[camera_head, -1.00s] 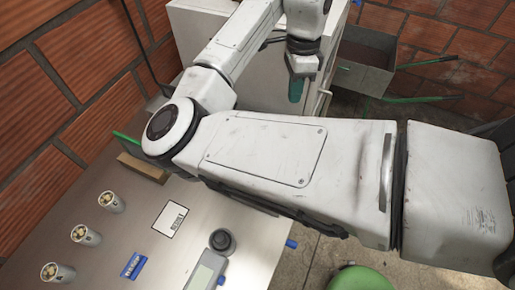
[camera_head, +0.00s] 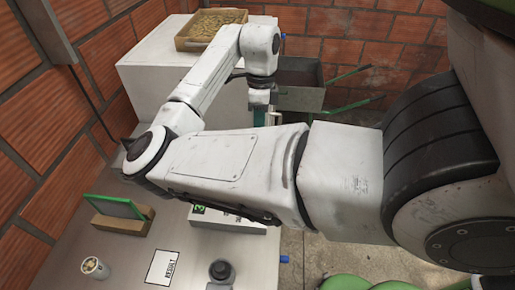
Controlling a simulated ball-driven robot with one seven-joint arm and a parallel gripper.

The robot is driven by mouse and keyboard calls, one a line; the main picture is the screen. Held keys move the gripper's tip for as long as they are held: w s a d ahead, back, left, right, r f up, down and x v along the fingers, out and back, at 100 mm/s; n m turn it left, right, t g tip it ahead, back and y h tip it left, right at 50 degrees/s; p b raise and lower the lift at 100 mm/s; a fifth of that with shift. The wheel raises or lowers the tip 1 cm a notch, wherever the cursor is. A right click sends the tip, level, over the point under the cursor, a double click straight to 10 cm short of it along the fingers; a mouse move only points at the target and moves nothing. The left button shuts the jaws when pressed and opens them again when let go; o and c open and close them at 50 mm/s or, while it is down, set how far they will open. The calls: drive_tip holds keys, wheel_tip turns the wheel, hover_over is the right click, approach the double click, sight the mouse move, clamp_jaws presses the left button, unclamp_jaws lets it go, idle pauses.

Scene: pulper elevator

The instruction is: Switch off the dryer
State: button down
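A white box-shaped cabinet (camera_head: 150,78), which looks like the dryer, stands against the brick wall beyond the table. A shallow wooden tray (camera_head: 181,42) of beans or grain sits on its top. No switch on it can be made out, and my arm covers much of its front. My gripper (camera_head: 262,113) points down beside the cabinet's right front side, with a teal part showing. Its fingertips are hidden behind my arm, so I cannot tell whether it touches the cabinet.
The metal table (camera_head: 95,250) in front holds a green-framed screen (camera_head: 118,206) on a wooden block, a small cup (camera_head: 95,268), a RESULT card (camera_head: 163,268), a dark round weight (camera_head: 221,271) and a white device (camera_head: 205,214). A grey wheelbarrow (camera_head: 303,98) with green handles stands right of the cabinet.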

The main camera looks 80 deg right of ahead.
drive_tip(key=f, duration=0.4)
drive_tip(key=a+f+p, duration=0.1)
drive_tip(key=f, duration=0.4)
drive_tip(key=a+f, duration=0.1)
drive_tip(key=f, duration=0.3)
drive_tip(key=shift+s+a+f+p, duration=0.1)
drive_tip(key=shift+a+f+p, duration=0.1)
drive_tip(key=shift+p, duration=0.15)
drive_tip(key=shift+d+f, duration=0.1)
